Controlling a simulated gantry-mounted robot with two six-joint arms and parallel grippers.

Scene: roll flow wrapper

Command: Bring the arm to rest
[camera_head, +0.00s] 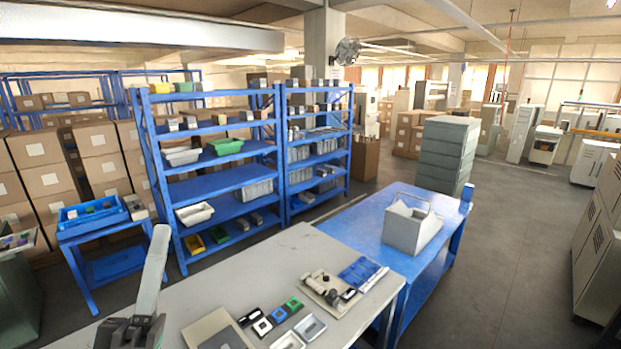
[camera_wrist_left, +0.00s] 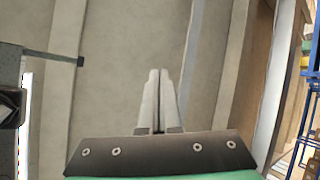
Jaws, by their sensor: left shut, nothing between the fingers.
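My left gripper (camera_head: 158,240) is at the lower left of the head view, over the left part of the grey worktable (camera_head: 240,265). Its long pale fingers point up and forward from a dark mount. In the left wrist view the two fingers (camera_wrist_left: 158,78) lie together, shut, with nothing between them. Nothing touches the fingertips. My right gripper is in neither view.
On the worktable lie several small coloured square frames (camera_head: 277,314), a tray with dark parts (camera_head: 330,292) and a blue packet (camera_head: 362,272). A blue table (camera_head: 350,215) with a grey holder (camera_head: 411,232) stands beyond. Blue shelves (camera_head: 222,180) stand behind. The table's middle is clear.

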